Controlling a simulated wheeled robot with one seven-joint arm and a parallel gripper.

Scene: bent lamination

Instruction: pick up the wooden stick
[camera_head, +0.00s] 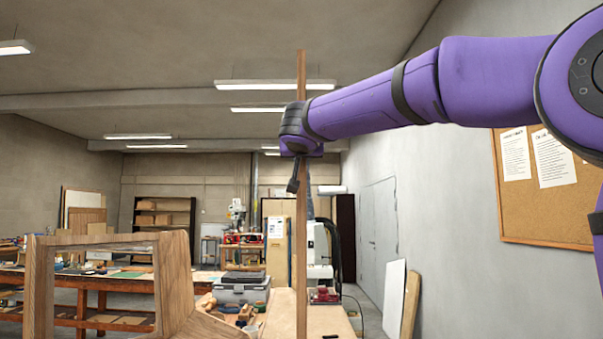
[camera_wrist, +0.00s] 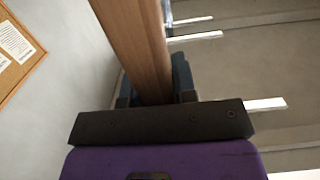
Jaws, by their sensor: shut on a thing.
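The wooden stick (camera_head: 302,250) is a long, thin brown strip. In the head view it stands upright near the middle of the picture, reaching from above my wrist down past the bottom edge. My gripper (camera_head: 296,184) is beside it at about mid-height, with the arm coming in from the right. In the wrist view the stick (camera_wrist: 139,45) runs from the top edge down between the fingers of my gripper (camera_wrist: 157,92), which are shut on it. Part of the stick is hidden behind my wrist in the head view. Its lower end is out of view.
A bent wooden frame (camera_head: 178,285) stands at the lower left. A grey toolbox (camera_head: 240,290) sits on a bench near the stick's lower part. A cork board (camera_head: 545,205) hangs on the right wall. The air around my arm is clear.

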